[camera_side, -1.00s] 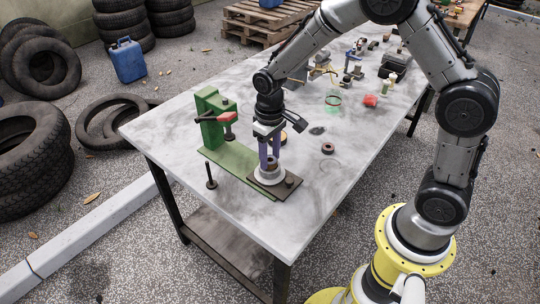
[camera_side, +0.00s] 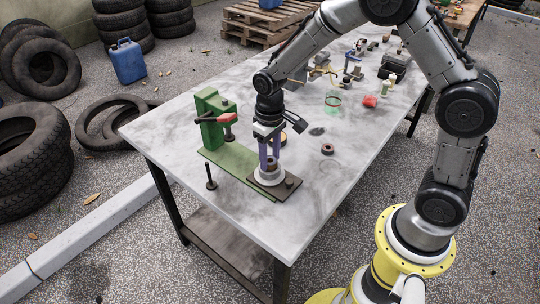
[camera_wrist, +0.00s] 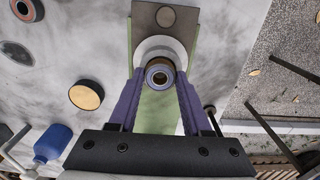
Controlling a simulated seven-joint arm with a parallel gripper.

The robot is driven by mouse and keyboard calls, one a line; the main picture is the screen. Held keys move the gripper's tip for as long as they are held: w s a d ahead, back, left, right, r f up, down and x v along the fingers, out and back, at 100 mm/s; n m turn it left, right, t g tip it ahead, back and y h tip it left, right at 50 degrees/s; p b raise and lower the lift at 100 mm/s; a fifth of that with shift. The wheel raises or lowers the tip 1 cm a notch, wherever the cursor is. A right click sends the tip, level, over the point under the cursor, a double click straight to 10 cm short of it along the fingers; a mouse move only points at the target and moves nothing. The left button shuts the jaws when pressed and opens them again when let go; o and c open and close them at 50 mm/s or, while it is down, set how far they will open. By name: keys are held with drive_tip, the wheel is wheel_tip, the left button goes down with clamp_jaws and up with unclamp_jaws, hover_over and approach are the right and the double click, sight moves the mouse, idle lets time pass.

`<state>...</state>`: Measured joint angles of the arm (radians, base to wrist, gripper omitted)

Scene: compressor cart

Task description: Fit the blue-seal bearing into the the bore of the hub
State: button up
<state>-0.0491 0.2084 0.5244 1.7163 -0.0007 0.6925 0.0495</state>
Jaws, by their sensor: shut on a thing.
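The blue-seal bearing (camera_wrist: 159,75) is a small ring with a bluish-grey face and a dark centre. My gripper (camera_wrist: 159,84) is shut on it, with a purple finger at each side. The hub (camera_wrist: 178,47) is a pale round flange directly beneath the bearing. In the side view my gripper (camera_side: 270,160) points down at the hub (camera_side: 262,178), which sits on a dark plate (camera_side: 292,191). The bearing and fingers hide the bore, so I cannot tell how far the bearing is in it.
A green press (camera_side: 212,120) with a red part stands left of my gripper. A dark ring (camera_side: 327,148) lies to the right on the table. A tan-topped disc (camera_wrist: 86,95) lies nearby. Small parts and a green glass (camera_side: 333,103) stand farther back.

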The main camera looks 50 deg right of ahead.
drive_tip(key=shift+f, duration=0.4)
drive_tip(key=shift+r, duration=0.2)
idle(0.3)
drive_tip(key=shift+r, duration=0.25)
drive_tip(key=shift+w+a, duration=0.1)
idle(0.6)
drive_tip(key=shift+f, duration=0.45)
idle(0.9)
drive_tip(key=shift+r, duration=0.1)
drive_tip(key=shift+r, duration=0.35)
drive_tip(key=shift+f, duration=0.45)
idle(2.5)
